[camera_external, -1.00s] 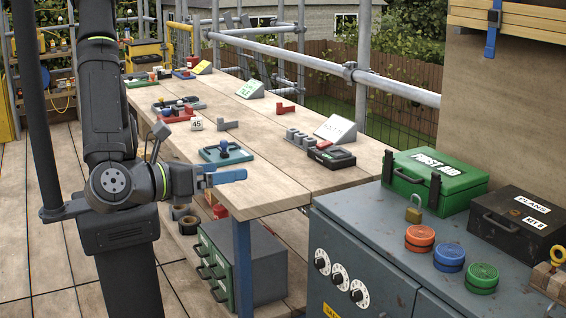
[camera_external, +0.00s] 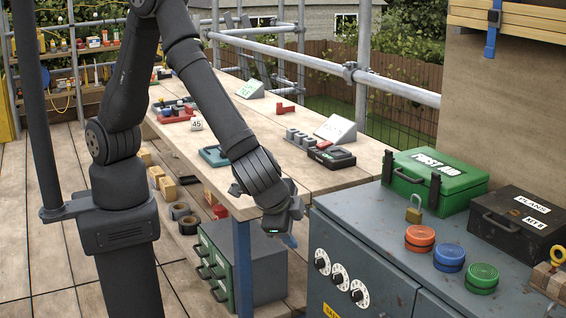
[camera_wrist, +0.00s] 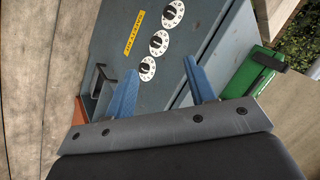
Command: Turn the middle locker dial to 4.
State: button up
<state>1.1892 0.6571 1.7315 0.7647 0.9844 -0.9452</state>
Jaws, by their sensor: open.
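Three white round dials with black knobs sit in a slanting row on the grey locker's front (camera_external: 390,270). The middle dial (camera_external: 340,276) lies between the upper-left dial (camera_external: 321,262) and the lower-right dial (camera_external: 359,293). The middle dial also shows in the wrist view (camera_wrist: 159,43); its numbers are too small to read. My gripper (camera_external: 289,241) is in front of the locker, left of and above the dials in the external view. Its blue fingers are spread and empty in the wrist view (camera_wrist: 159,66), apart from the dials.
A yellow label (camera_wrist: 135,32) and a black handle (camera_wrist: 103,80) are on the locker front. On the locker top stand a green first aid box (camera_external: 435,180), a padlock (camera_external: 414,208), coloured round pieces (camera_external: 449,257) and a black box (camera_external: 518,222). The wooden workbench (camera_external: 290,180) stands behind my gripper.

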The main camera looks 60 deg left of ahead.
aim_at(334, 279)
jog(key=w+f+n, duration=0.2)
jog(key=w+f, duration=0.2)
jog(key=f, duration=0.2)
jog(key=w+a+f+n+g+h, duration=0.1)
jog(key=w+f+n, duration=0.2)
jog(key=f, duration=0.3)
jog(key=w+f+n, duration=0.2)
jog(key=w+f, duration=0.3)
jog(key=f, duration=0.1)
jog(key=shift+w+a+f+n+g+h, duration=0.15)
jog(key=shift+w+a+n+g+h, duration=0.15)
jog(key=shift+a+n+h, duration=0.1)
jog(key=c, duration=1)
